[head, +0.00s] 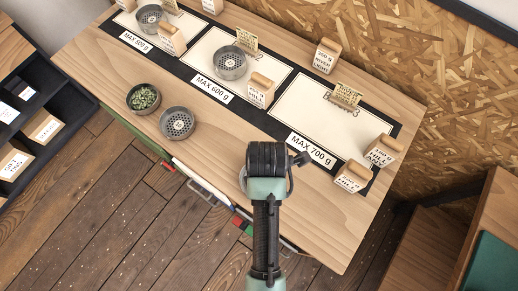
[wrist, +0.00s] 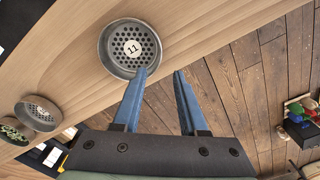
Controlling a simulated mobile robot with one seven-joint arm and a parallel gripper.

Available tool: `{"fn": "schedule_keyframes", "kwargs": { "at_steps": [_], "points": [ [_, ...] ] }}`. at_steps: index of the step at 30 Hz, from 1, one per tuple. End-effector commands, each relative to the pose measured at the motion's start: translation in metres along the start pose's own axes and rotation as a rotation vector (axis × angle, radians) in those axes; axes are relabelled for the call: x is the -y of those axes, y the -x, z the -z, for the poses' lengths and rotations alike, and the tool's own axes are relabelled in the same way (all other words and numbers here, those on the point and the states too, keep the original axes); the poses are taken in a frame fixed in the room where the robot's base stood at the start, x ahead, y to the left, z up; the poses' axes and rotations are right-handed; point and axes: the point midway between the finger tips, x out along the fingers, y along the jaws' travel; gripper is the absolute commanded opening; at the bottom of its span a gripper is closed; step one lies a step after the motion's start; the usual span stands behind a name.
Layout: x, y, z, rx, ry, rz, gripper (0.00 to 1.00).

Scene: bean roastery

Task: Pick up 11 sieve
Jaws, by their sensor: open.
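The 11 sieve (wrist: 117,45) is a round grey metal dish with a perforated bottom and a white label reading 11. It lies on the wooden table near its front edge in the wrist view. In the head view my arm hides most or all of it. My gripper (wrist: 160,74) is open and empty, with two blue fingers. In the picture the left fingertip overlaps the sieve's lower right rim; the right fingertip is beyond the table edge, over the floor. I cannot tell the height between fingertips and sieve.
Another empty sieve (head: 179,122) and a sieve with green contents (head: 143,98) stand farther left on the table (head: 330,226). Behind are white mats marked MAX 500 g, MAX 600 g (head: 203,60) and MAX 700 g (head: 300,95), with several labelled blocks. A dark shelf (head: 70,85) stands left.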

Motion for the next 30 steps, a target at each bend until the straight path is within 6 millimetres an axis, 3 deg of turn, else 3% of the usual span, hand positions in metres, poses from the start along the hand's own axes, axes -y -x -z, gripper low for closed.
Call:
{"fn": "schedule_keyframes", "kwargs": {
  "at_steps": [3,11,21,30],
  "points": [
    [0.000,-0.019,0.000,-0.001,0.000,0.002,0.42],
    [0.001,-0.036,0.000,0.000,-0.001,0.000,0.42],
    [0.002,-0.078,-0.003,0.000,-0.001,-0.002,0.42],
    [0.002,-0.082,-0.003,0.001,-0.001,-0.004,0.42]
  ]
}}
